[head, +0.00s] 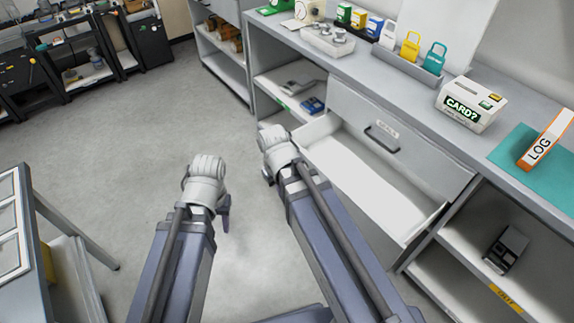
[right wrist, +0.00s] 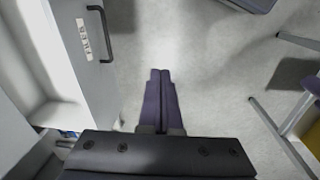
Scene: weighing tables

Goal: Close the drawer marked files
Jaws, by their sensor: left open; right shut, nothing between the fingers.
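In the head view a drawer stands open below a shut drawer front (head: 395,150), which has a handle and a label too small to read. My left gripper (head: 225,212) is open and empty above the floor, left of the right one.
The counter (head: 400,90) holds a CARD? box (head: 470,103), an orange LOG binder (head: 545,140) and several small items. Open shelves flank the drawers. A table (head: 12,240) stands at lower left. The floor (head: 130,140) between is clear.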

